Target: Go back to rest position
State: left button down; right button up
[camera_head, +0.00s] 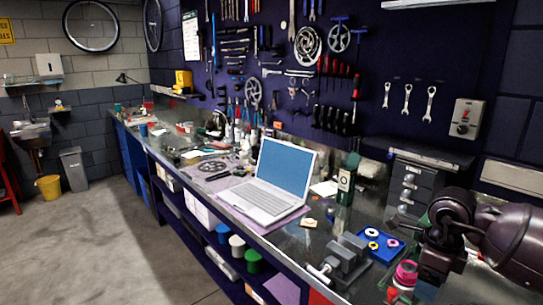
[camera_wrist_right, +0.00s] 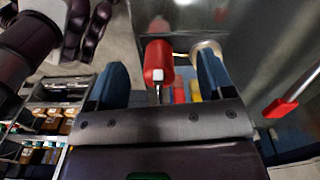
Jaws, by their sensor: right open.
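My right arm comes in from the right in the head view, over the near right end of the workbench (camera_head: 325,228). My right gripper (camera_head: 440,250) is dark and partly hidden by its own arm there. In the right wrist view, my right gripper (camera_wrist_right: 160,62) shows two dark blue fingers standing wide apart. A red object (camera_wrist_right: 158,60) with a pale tip shows in the gap, with space on both sides; how far below it lies is unclear. My left gripper is not in the head view.
A vise (camera_head: 346,258), a blue tray (camera_head: 378,246) with coloured rings and a red-pink container (camera_head: 405,274) are near the right arm. A laptop (camera_head: 272,184) stands open mid-bench. A drawer unit (camera_head: 413,184) stands behind. The floor (camera_head: 110,240) at left is clear.

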jog(key=s+a+f+y, duration=0.1)
jog(key=s+a+y, duration=0.1)
jog(key=a+y, duration=0.45)
jog(key=s+a+f+y, duration=0.1)
jog(key=s+a+y, duration=0.15)
jog(key=a, duration=0.75)
jog(key=a+r+m+t+y, duration=0.5)
jog(key=r+m+t+y, duration=0.3)
jog(key=m+y, duration=0.15)
jog(key=s+d+f+m+t+h, duration=0.1)
jog(key=d+f+m+t+h, duration=0.2)
jog(key=d+m+h, duration=0.5)
jog(key=s+d+f+m+t+h, duration=0.1)
jog(key=d+f+m+t+h, duration=0.3)
jog(key=m, duration=0.7)
jog(key=s+d+f+m+t+h, duration=0.1)
jog(key=d+f+m+h, duration=0.15)
jog(key=m+h, duration=0.65)
jog(key=s+d+f+m+g+y, duration=0.1)
jog(key=s+f+m+g, duration=0.4)
jog(key=s, duration=0.5)
jog(key=s+f+m+g+y, duration=0.1)
jog(key=s+f+m+g, duration=0.2)
jog(key=s+f+g, duration=0.6)
jog(key=w+f+t, duration=0.6)
jog(key=f+t, duration=0.3)
jog(key=shift+w+d+n+t, duration=0.15)
jog(key=shift+w+n+t, duration=0.2)
jog(key=shift+n, duration=0.1)
